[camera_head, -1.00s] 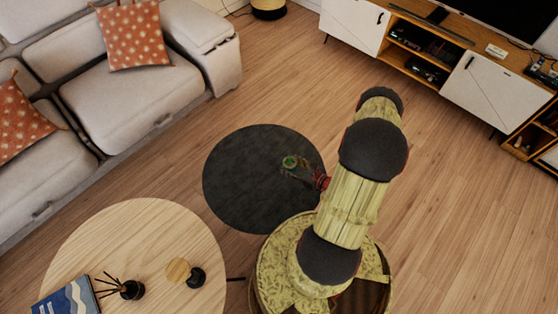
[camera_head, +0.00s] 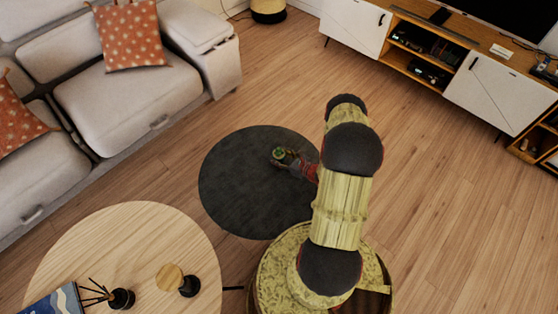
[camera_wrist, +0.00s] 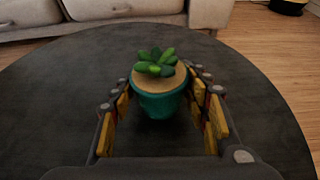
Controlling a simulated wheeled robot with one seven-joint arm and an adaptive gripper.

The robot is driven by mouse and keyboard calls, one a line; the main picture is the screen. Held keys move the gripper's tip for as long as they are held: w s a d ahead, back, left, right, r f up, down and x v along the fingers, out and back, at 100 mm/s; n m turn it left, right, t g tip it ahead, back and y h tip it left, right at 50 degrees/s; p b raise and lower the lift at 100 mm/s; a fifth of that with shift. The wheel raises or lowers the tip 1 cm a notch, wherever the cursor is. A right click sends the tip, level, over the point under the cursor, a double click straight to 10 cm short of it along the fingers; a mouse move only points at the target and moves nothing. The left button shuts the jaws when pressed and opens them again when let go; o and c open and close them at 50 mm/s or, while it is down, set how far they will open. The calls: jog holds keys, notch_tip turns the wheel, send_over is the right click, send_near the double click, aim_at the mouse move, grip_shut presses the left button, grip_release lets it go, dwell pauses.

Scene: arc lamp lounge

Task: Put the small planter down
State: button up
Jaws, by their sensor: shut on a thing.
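The small planter (camera_wrist: 160,97) is a teal pot with tan soil and a green succulent. In the wrist view it stands upright between the two fingers of my gripper (camera_wrist: 161,108), which is shut on it. In the head view the planter (camera_head: 278,154) shows as a small green spot at the end of my gripper (camera_head: 285,161), over the far part of the round black table (camera_head: 235,200). The black table top (camera_wrist: 50,110) fills most of the wrist view. I cannot tell whether the pot's base touches it.
The black top is otherwise clear. A round wooden table (camera_head: 120,235) at the lower left holds a book (camera_head: 55,302), a reed diffuser (camera_head: 121,298) and a dark item with a wooden disc (camera_head: 170,276). A sofa (camera_head: 130,95) stands left, a TV cabinet (camera_head: 490,95) upper right.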

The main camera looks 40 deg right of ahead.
jog(key=shift+f, duration=0.95)
jog(key=shift+r, duration=0.1)
jog(key=o, duration=1.4)
